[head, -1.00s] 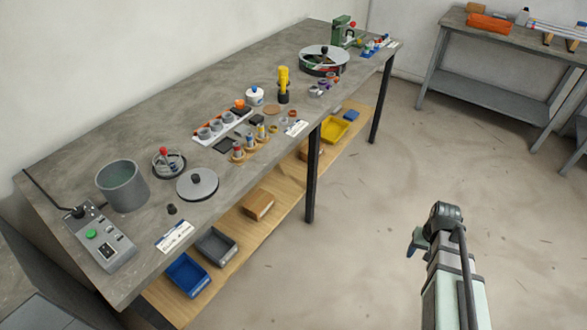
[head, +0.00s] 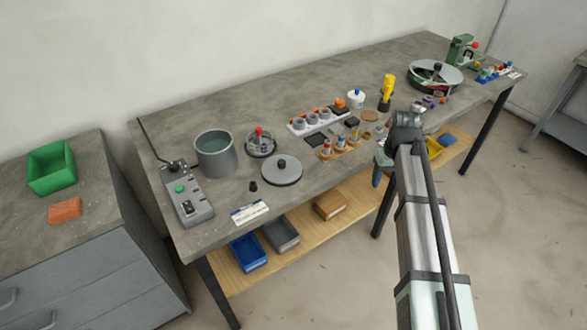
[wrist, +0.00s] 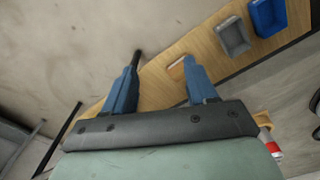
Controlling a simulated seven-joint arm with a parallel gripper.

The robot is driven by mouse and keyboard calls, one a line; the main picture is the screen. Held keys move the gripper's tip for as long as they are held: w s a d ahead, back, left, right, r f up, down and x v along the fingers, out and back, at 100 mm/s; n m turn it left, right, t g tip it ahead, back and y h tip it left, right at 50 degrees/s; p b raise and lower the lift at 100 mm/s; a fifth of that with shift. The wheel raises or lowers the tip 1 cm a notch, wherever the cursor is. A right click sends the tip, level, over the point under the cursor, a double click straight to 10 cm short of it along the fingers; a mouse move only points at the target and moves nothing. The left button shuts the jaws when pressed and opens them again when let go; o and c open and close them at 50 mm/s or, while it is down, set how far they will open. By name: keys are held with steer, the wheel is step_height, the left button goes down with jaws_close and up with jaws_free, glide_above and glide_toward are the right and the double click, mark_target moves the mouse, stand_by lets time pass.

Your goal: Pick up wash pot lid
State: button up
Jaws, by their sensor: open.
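The wash pot lid, a flat grey disc with a black knob (head: 282,171), lies on the workbench. It is right of the open grey wash pot (head: 215,155), which holds greenish liquid. My gripper (head: 377,176) is in front of the bench's front edge, well to the right of the lid in the head view. In the wrist view its two blue fingers (wrist: 160,70) are spread with nothing between them. The lid is not in the wrist view, which shows the floor and lower shelf.
A control box (head: 187,195) stands left of the pot. A round holder (head: 261,143) is close behind the lid, and a small black knob (head: 253,187) and a label (head: 249,212) are in front. Trays (head: 281,235) sit on the lower shelf.

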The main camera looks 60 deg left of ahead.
steer(key=s+a+r+n, duration=0.3)
steer(key=s+a+r, duration=0.5)
steer(key=s+a, duration=0.3)
steer(key=s+a+r+n, duration=0.3)
steer(key=s+a+r, duration=0.5)
steer(key=s+a, duration=0.35)
glide_above(282, 162)
step_height(282, 162, down, 8)
steer(key=shift+s+f, duration=0.1)
steer(key=shift+a+f, duration=0.1)
steer(key=shift+f, duration=2.65)
jaws_close()
